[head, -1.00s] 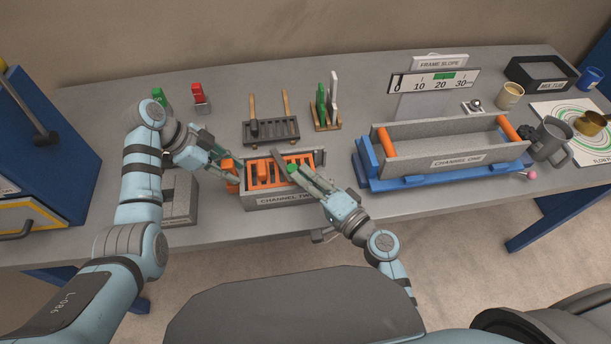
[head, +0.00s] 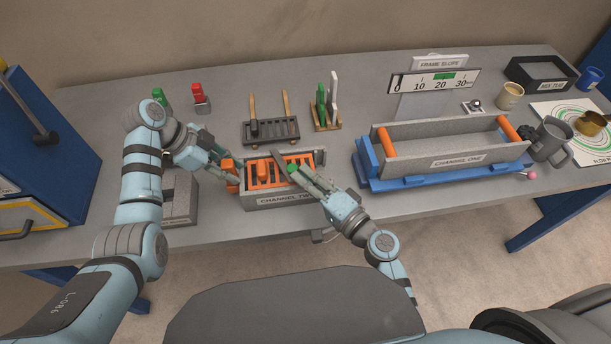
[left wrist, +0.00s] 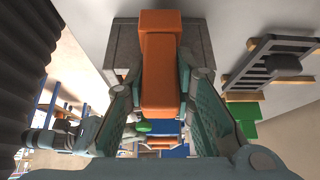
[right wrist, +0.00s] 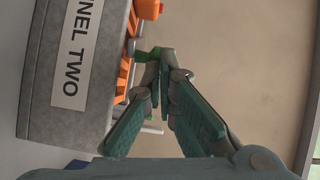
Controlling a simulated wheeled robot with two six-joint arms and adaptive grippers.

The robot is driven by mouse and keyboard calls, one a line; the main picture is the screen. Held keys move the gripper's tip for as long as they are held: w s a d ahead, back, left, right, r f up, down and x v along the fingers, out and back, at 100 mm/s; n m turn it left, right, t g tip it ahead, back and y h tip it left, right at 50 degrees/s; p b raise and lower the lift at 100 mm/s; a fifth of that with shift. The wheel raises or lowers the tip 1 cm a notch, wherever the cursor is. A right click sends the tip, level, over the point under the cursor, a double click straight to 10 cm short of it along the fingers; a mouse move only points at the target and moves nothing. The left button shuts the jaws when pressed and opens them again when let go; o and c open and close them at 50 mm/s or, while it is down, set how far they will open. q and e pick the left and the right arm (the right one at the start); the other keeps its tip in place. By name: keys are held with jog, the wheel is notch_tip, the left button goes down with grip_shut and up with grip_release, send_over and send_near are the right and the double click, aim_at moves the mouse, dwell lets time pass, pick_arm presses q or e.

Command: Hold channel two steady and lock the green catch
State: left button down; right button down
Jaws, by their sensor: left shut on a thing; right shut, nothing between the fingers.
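Channel two (head: 285,198) is a grey trough with orange slats across it, near the table's front edge. An orange grip block (head: 231,178) sits at its left end. My left gripper (head: 236,172) is shut on this block, which fills the space between its fingers in the left wrist view (left wrist: 160,80). The green catch (head: 292,168) is at the trough's front right side, partly hidden by my right gripper (head: 301,174). In the right wrist view the shut, empty fingertips (right wrist: 162,60) are at the green catch (right wrist: 126,72); contact is unclear.
Channel one (head: 457,161) lies on a blue frame to the right, with a slope scale (head: 435,81) behind it. A slatted rack (head: 270,130) and a small stand with green and white pieces (head: 327,115) stand behind channel two. A grey block (head: 180,200) is close on the left.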

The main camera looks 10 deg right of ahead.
jog(key=s+a+v, duration=0.1)
jog(key=v, duration=0.8)
jog(key=w+d+r+n+g+y, duration=0.1)
jog(key=w+d+r+n+y, duration=0.3)
jog(key=w+r, duration=0.75)
jog(key=w+d+f+m+g, duration=0.1)
jog(key=w+d+m+g, duration=0.3)
jog(key=w+d+g, duration=0.2)
jog(key=s+d+f+m+g, duration=0.2)
jog(key=s+f+m+g, duration=0.4)
jog(key=s+m, duration=0.25)
jog(key=shift+m+h, duration=0.3)
jog(key=shift+m, duration=0.45)
jog(key=shift+a+r+x, duration=0.1)
jog(key=shift+r+x, duration=0.1)
jog(key=shift+x, duration=2.15)
jog(key=shift+a+r+x, duration=0.1)
jog(key=shift+r+x, duration=0.05)
jog(key=shift+x, duration=2.25)
jog(key=shift+a+r+x, duration=0.1)
jog(key=shift+r+x, duration=0.1)
jog(key=shift+x, duration=2.15)
